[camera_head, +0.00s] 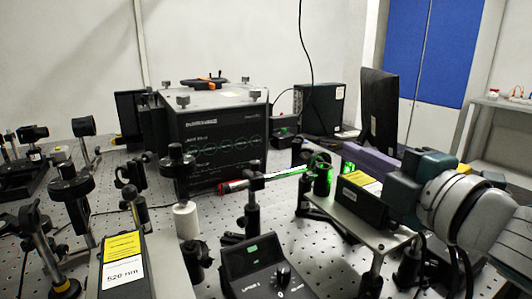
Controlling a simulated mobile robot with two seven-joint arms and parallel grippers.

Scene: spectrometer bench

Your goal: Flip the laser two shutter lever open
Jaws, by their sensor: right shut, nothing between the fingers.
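A black laser box with a yellow label (364,203) sits on a raised metal plate (340,218) right of centre. I cannot make out a separate shutter lever on it. My right gripper (393,193) is shut and empty at the right end of this box; whether it touches the box I cannot tell. A red-ended rod (233,187) on a black post stands to the left, with a bright green streak (280,174) running from it toward a small black mount (322,180). A black control box with a knob (254,262) stands at the front. My left gripper is out of view.
A 520 nm labelled box (123,272) stands front left, near several post-mounted optics. A white cylinder (186,221) and the large black spectrometer housing (218,138) stand behind. A monitor (378,112) and a purple block (368,160) stand beyond the plate.

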